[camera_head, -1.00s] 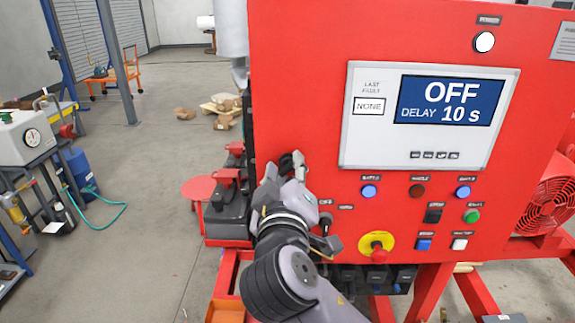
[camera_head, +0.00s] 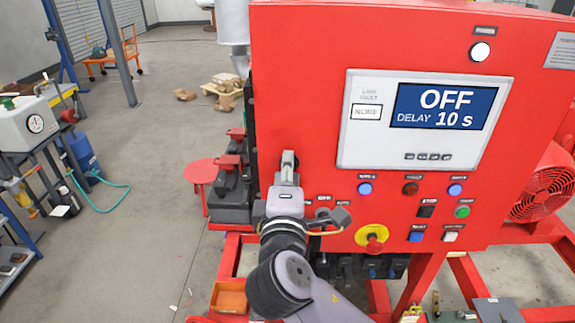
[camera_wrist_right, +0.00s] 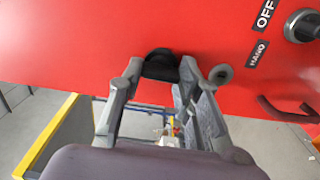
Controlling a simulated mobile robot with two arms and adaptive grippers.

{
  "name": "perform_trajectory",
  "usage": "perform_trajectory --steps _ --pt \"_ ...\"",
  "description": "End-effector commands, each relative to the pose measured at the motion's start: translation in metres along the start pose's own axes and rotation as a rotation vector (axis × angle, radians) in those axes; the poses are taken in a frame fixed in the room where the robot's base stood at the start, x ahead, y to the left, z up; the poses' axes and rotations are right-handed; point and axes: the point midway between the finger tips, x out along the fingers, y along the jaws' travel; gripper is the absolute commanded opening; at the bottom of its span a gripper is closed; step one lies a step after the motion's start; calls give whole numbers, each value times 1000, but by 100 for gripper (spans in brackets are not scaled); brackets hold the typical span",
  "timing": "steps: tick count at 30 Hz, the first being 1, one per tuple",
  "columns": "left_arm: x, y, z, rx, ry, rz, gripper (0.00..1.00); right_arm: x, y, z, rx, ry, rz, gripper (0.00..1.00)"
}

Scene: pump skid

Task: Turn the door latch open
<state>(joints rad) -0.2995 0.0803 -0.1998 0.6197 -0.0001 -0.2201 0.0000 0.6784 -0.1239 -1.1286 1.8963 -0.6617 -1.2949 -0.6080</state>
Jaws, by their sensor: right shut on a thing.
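The red cabinet door (camera_head: 310,110) fills the middle and right of the head view. In the right wrist view a black latch handle (camera_wrist_right: 160,65) stands out from the red face, between the two fingers of my right gripper (camera_wrist_right: 158,76). The fingers are closed on its sides. In the head view my right gripper (camera_head: 287,178) is at the left edge of the door, and its body hides the latch there. Whether the door stands off its frame cannot be told. My left gripper is in neither current view.
A display (camera_head: 430,122), lit buttons and a yellow-ringed red stop knob (camera_head: 373,238) sit right of my gripper. A rotary switch (camera_wrist_right: 303,25) is close by in the wrist view. A red fan (camera_head: 545,190) stands right.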

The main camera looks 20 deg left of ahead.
Motion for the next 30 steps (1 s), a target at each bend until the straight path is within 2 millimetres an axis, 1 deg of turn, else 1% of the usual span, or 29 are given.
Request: perform_trajectory --steps 6,20,21,27,30 --pt "-5 0 0 0 0 0 30 0 -1 0 -50 1 -2 3" --pt "-5 0 0 0 0 0 30 0 -2 0 -62 1 -3 4" --pt "-5 0 0 0 0 0 30 0 -2 0 -62 1 -3 33" --pt "-5 0 0 0 0 0 30 0 -1 0 -61 0 -2 47" --pt "-5 0 0 0 0 0 30 0 -1 0 -60 0 -2 52"
